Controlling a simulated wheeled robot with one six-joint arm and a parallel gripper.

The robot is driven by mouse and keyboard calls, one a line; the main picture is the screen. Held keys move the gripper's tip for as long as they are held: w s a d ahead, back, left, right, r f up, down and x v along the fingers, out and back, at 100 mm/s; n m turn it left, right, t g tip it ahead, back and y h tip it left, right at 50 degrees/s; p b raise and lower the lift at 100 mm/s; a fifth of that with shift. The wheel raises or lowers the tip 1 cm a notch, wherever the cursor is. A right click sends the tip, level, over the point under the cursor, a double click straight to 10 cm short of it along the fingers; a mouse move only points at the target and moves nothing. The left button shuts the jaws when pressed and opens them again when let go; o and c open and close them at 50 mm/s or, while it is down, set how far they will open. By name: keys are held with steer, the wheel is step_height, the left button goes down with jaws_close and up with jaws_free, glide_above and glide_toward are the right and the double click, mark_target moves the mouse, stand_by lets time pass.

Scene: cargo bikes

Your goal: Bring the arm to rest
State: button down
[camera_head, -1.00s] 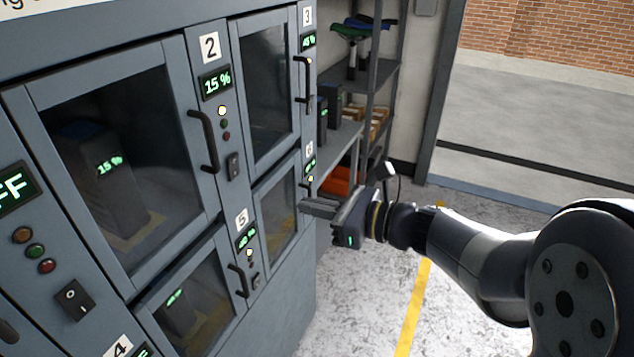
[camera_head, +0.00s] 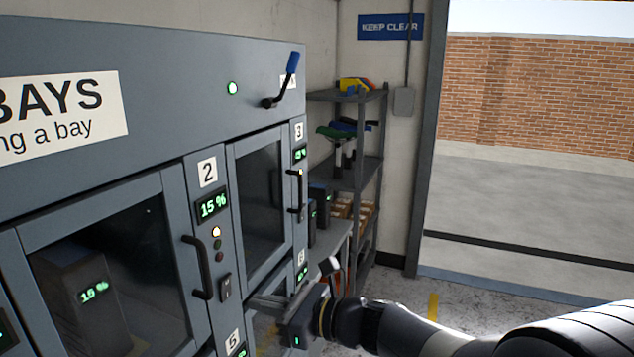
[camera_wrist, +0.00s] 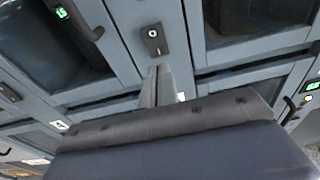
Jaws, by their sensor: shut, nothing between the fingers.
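My gripper (camera_head: 268,303) is at the lower middle of the head view, in front of the grey charging cabinet (camera_head: 130,160). Its fingers are together and hold nothing. They point left, toward the cabinet front below bay 3; whether they touch it I cannot tell. In the wrist view the shut fingers (camera_wrist: 157,85) point at the frame between doors, just below a black rocker switch (camera_wrist: 154,40). My arm reaches in from the lower right of the head view.
Bay 2's door (camera_head: 115,285) is shut, with a battery behind its glass reading 15 %. Its black handle (camera_head: 198,268) sticks out. A shelf rack (camera_head: 355,170) stands behind. The open doorway (camera_head: 530,200) is at right.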

steer(key=v, duration=0.3)
steer(key=shift+s+d, duration=0.25)
steer(key=shift+d, duration=0.05)
steer(key=shift+a, duration=0.1)
